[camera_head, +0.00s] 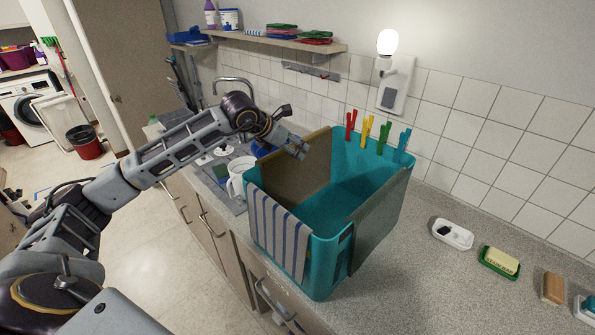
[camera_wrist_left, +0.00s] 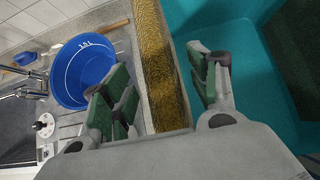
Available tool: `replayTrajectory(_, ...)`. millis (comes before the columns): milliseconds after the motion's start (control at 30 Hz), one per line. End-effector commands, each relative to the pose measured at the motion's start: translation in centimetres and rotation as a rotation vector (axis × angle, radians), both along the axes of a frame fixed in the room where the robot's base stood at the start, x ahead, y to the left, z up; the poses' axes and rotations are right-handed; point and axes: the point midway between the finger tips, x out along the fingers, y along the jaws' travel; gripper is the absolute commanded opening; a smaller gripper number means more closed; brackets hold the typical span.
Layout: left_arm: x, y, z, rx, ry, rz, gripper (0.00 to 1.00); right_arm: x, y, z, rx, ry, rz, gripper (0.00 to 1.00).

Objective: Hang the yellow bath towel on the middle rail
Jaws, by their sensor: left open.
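A yellow-brown towel (camera_head: 300,172), the only one near yellow, hangs over the left wall of a teal tub (camera_head: 322,255). It also shows in the left wrist view (camera_wrist_left: 164,70) as a textured strip along the tub's edge. My left gripper (camera_head: 296,146) is open above that edge. In the left wrist view its green-padded fingers (camera_wrist_left: 165,88) stand apart on either side of the towel strip, without clearly gripping it. My right gripper is not in view. I cannot make out a middle rail for certain.
A striped towel (camera_head: 277,232) and a dark grey-green towel (camera_head: 378,228) hang on other tub walls. Clothes pegs (camera_head: 367,131) line the back rim. A blue bowl (camera_wrist_left: 85,72) and white mug (camera_head: 239,176) stand left of the tub. Soap dishes (camera_head: 453,233) lie right.

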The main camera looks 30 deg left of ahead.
Motion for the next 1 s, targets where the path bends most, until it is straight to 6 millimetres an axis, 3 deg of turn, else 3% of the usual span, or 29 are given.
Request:
replayTrajectory(667, 0.82, -0.32, -0.92, 0.001, 0.000, -0.001, 0.60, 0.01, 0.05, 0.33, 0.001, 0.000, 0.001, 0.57)
replayTrajectory(1000, 0.81, -0.32, -0.91, 0.001, 0.000, -0.001, 0.17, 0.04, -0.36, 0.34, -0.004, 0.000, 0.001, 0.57)
